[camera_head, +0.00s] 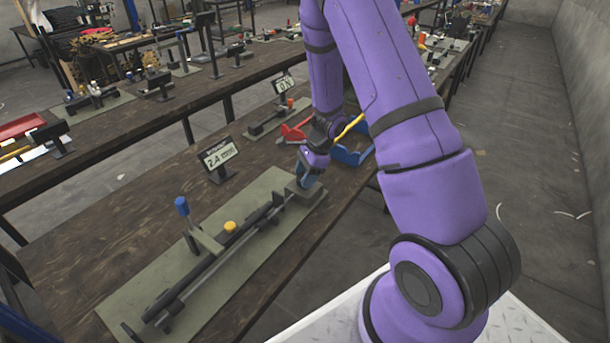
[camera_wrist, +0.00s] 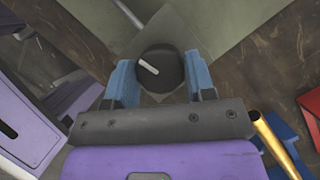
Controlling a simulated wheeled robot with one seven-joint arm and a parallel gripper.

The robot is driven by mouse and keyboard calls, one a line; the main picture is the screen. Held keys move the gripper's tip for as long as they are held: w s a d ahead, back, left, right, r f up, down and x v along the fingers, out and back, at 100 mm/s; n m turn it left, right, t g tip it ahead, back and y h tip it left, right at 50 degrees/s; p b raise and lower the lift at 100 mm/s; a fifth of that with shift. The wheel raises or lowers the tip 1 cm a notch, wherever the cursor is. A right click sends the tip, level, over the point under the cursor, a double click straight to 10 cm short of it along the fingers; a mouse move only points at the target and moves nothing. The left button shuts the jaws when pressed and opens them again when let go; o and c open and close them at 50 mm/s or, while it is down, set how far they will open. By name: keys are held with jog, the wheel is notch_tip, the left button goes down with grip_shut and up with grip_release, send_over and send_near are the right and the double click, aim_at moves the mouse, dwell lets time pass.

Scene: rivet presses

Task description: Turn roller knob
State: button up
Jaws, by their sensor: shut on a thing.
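The roller knob (camera_wrist: 159,72) is a round black knob with a white pointer line, on a grey box at the end of the roller press. In the wrist view the blue fingers of my gripper (camera_wrist: 160,85) stand on its left and right sides and are shut on it. The white line points to the upper left. In the head view my gripper (camera_head: 308,182) is at the grey box (camera_head: 306,195), and the knob is hidden behind it. The roller press (camera_head: 215,255) lies on a green-grey plate, with a blue-handled lever (camera_head: 183,207) and a yellow knob (camera_head: 230,226).
A display reading 2.4 (camera_head: 218,154) stands behind the press. A red bin (camera_head: 296,133) and a blue bin (camera_head: 352,156) sit just beyond my gripper. A second sign (camera_head: 284,85) stands farther back. The wooden bench is bare left of the plate.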

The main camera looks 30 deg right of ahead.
jog(key=o, duration=0.9)
jog(key=v, duration=1)
jog(key=shift+d+r, duration=0.2)
jog(key=shift+r, duration=0.2)
